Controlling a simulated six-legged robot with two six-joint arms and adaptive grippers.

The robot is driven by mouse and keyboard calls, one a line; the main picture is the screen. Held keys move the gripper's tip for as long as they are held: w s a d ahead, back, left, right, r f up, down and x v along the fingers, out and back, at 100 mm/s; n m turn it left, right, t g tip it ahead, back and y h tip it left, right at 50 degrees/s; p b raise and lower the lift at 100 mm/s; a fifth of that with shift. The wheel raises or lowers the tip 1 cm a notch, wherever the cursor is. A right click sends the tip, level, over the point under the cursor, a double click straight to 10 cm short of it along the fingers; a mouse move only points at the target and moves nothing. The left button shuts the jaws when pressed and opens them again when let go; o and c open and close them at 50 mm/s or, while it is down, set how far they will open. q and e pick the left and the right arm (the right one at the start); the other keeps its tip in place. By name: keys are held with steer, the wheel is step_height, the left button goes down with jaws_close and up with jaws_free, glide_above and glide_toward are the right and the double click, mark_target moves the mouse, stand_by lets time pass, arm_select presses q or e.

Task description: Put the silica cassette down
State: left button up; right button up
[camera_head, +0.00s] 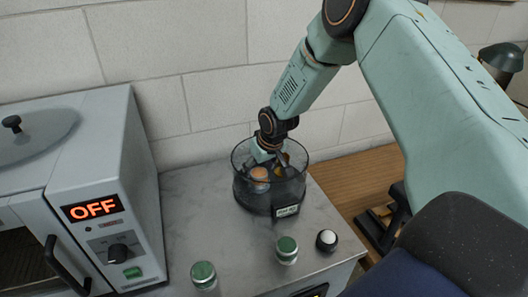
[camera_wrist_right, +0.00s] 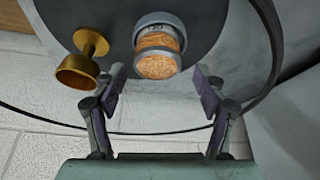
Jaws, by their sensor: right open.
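The silica cassette (camera_wrist_right: 158,58), a short cylinder of orange beads with grey ends, is inside the round dark glass vessel (camera_head: 272,203) on the grey marbled worktop. It also shows through the vessel's opening in the head view (camera_head: 260,174). My right gripper reaches down into the vessel from above (camera_head: 267,155). In the right wrist view its two fingers (camera_wrist_right: 158,88) are spread to either side of the cassette's near end, with gaps on both sides. It holds nothing. My left gripper is in neither view.
A brass goblet-shaped piece (camera_wrist_right: 84,62) is beside the cassette in the vessel. Two green-capped jars (camera_head: 204,274) and a black pot with a white top (camera_head: 326,240) stand in front. An oven reading OFF (camera_head: 93,207) is at left. Bare worktop lies between oven and vessel.

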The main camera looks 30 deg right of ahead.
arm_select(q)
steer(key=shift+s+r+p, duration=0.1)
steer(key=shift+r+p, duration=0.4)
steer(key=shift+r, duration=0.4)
arm_select(e)
steer(key=v, duration=0.9)
steer(key=shift+s+r, duration=0.25)
steer(key=shift+r, duration=0.1)
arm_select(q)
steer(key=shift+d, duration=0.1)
arm_select(e)
steer(key=shift+w+d+f, duration=0.1)
steer(key=shift+w+f, duration=0.05)
steer(key=shift+s, duration=0.25)
